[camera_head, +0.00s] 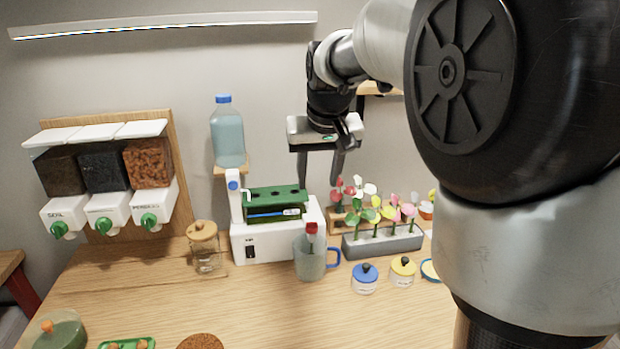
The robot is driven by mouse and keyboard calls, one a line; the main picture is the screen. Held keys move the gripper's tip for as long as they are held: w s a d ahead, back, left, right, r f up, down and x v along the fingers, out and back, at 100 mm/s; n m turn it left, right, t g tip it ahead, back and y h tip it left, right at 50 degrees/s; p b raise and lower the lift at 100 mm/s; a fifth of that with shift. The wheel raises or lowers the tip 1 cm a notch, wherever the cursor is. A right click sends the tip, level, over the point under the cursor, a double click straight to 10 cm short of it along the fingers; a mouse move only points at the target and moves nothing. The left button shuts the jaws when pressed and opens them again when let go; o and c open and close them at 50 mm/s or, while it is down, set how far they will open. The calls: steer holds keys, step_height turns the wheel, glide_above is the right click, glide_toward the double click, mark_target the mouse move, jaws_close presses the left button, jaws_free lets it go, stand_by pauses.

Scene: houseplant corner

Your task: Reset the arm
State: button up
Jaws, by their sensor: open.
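My gripper (321,166) hangs above the back of the table, pointing down. Its two dark fingers are apart, with nothing visible between them. It is above and behind the clear mug and to the upper left of the flowers. My arm comes in from the right and covers much of the right side of the view.
The wooden table (255,315) holds a white machine (262,246), a mug (310,262), a planter (385,245) of flowers, a blue-lidded jar (364,279), a yellow-lidded jar (403,272) and a cork-lidded jar (205,250). Dispensers (105,180) stand at left. The front middle is clear.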

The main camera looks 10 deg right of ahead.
steer(key=s+r+p, duration=0.2)
steer(key=s+p, duration=0.1)
steer(key=s, duration=1)
steer(key=s+r+t+p, duration=0.1)
steer(key=s+p, duration=0.3)
steer(key=s, duration=1)
steer(key=shift+r, duration=0.45)
